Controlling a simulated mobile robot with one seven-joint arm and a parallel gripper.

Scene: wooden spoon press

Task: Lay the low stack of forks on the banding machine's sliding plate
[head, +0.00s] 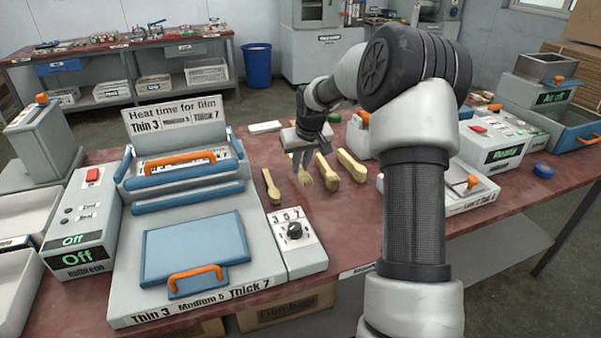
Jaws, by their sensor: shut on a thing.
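My gripper (301,152) is over the middle of the table, pointing down and shut on a pale wooden fork stack (305,179), whose tines show below the fingers. My fingers hide part of the stack, and I cannot tell whether it touches the table. To the right, behind my arm, is a white machine with a green "Ready" display (503,155). A low white plate with an orange knob (468,187) lies in front of it, partly hidden by my arm. I cannot read a label naming the banding machine.
A film press with a blue plate (195,249) and a dial box (296,247) fill the left. Blue tape (543,171) lies far right.

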